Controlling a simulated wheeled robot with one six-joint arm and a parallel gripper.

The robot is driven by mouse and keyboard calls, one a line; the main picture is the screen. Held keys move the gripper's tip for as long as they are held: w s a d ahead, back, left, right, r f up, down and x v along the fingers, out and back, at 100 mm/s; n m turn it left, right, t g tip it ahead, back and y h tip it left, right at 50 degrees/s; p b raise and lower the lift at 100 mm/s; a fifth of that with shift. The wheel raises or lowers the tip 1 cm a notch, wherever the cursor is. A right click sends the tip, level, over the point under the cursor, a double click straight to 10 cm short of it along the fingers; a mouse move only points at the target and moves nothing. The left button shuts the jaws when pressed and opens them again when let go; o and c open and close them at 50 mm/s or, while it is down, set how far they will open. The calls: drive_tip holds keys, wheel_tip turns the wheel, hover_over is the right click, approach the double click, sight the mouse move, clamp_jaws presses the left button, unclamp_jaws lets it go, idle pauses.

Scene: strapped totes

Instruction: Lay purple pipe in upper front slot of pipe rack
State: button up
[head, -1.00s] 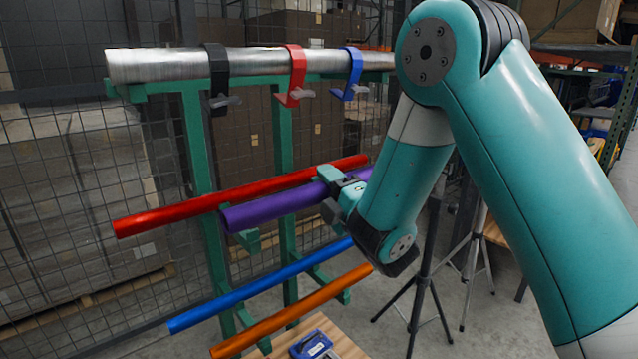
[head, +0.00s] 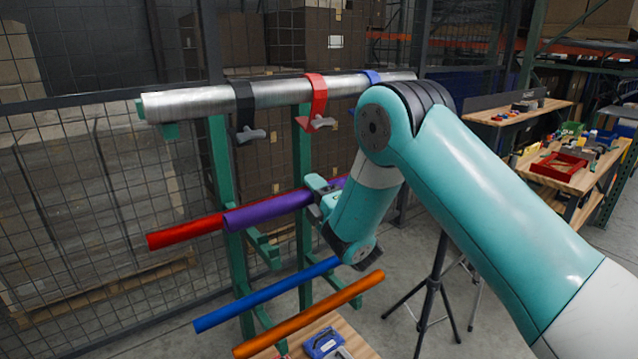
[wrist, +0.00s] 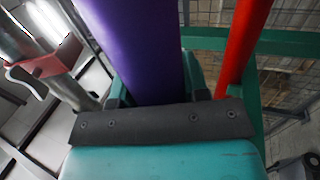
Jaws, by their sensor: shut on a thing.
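The purple pipe (head: 268,209) is in my gripper (head: 322,190), which is shut around it near its right part. It also fills the middle of the wrist view (wrist: 140,50). In the head view the purple pipe overlaps the red pipe (head: 186,232), which lies behind it on the green pipe rack (head: 222,165). In the wrist view the red pipe (wrist: 242,45) runs beside the purple one with a gap between. I cannot tell whether the purple pipe touches the rack's upper arms. My arm hides its right end.
A blue pipe (head: 262,296) and an orange pipe (head: 305,316) lie on the lower arms. A silver pipe (head: 200,102) with black, red and blue straps lies on top. Below is a wooden surface (head: 352,338) with a blue tool (head: 324,343). Wire mesh stands behind.

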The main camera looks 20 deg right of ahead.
wheel_tip(320, 180, down, 7)
drive_tip(key=b, duration=0.8)
drive_tip(key=shift+w, duration=0.15)
drive_tip(key=o, duration=1.2)
